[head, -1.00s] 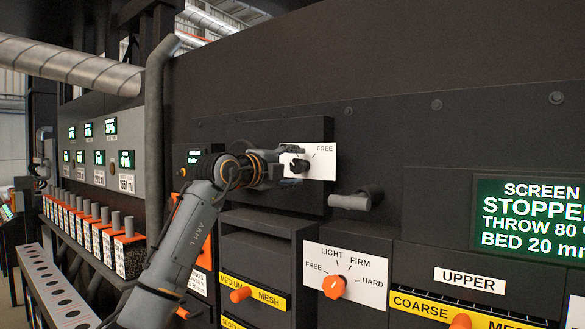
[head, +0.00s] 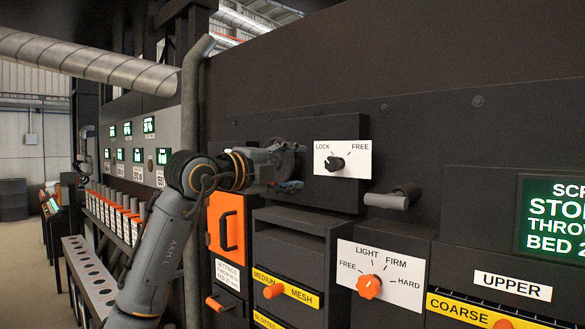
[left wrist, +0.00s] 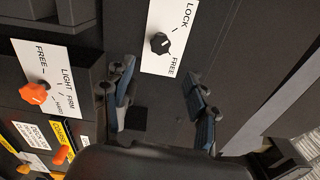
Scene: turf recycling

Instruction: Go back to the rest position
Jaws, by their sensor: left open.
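My left gripper (head: 291,168) is open and empty in the head view, in front of the dark panel, to the left of the black LOCK/FREE knob (head: 334,163) and apart from it. In the left wrist view the two fingers (left wrist: 160,98) are spread, with only dark panel between them. The black knob (left wrist: 160,43) shows beyond the fingertips on its white plate, and its pointer appears turned toward FREE. My right gripper is not in view.
An orange dial (head: 369,287) sits below on a FREE/LIGHT/FIRM/HARD plate. A grey handle (head: 390,198) juts out right of the knob. Floor is open at far left.

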